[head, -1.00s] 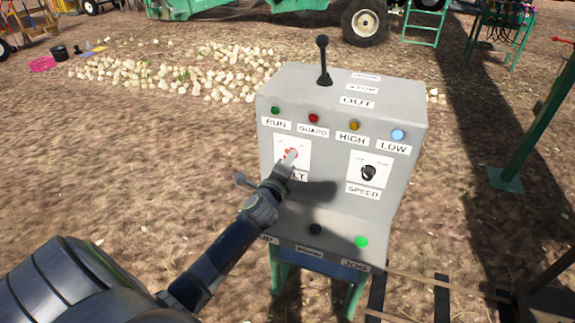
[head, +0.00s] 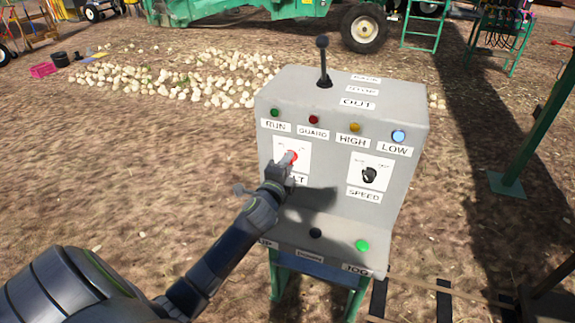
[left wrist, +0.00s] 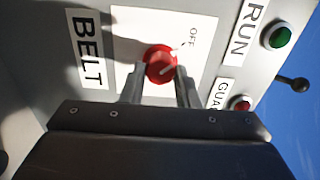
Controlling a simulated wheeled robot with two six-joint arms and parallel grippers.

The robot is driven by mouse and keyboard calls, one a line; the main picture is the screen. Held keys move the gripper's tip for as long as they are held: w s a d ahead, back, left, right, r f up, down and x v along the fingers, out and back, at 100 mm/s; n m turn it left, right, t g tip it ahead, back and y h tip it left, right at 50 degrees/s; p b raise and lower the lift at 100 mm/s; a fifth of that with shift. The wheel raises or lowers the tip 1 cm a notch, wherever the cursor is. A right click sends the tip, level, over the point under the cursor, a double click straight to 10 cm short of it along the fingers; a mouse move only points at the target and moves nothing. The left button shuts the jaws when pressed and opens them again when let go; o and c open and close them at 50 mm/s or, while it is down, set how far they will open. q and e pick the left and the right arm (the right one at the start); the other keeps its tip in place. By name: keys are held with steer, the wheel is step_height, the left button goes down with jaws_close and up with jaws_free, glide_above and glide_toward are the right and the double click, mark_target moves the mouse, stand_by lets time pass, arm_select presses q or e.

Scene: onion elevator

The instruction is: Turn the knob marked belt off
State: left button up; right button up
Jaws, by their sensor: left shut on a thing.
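The belt knob (left wrist: 160,64) is red with a pale pointer line, on a white plate (left wrist: 205,22) beside the BELT label (left wrist: 88,50). In the left wrist view its pointer line slants toward the OFF mark (left wrist: 193,38). My left gripper (left wrist: 160,82) has a finger on each side of the knob and is shut on it. In the head view my left gripper (head: 284,164) covers part of the knob (head: 292,156) and of the BELT label. My right gripper is not in view.
The grey control box (head: 335,215) carries a black speed knob (head: 369,175), a lever (head: 323,62), a row of lamps, and a green button (head: 362,246) on its lower ledge. Pale onions (head: 180,78) lie on the ground behind. Open dirt is at left.

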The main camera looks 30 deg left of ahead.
arm_select(q)
steer(key=shift+f, duration=0.1)
steer(key=o, duration=1)
steer(key=shift+s, duration=0.1)
steer(key=b+v, duration=0.2)
steer(key=v, duration=1.5)
steer(key=shift+s+d, duration=0.1)
steer(key=shift+d, duration=0.05)
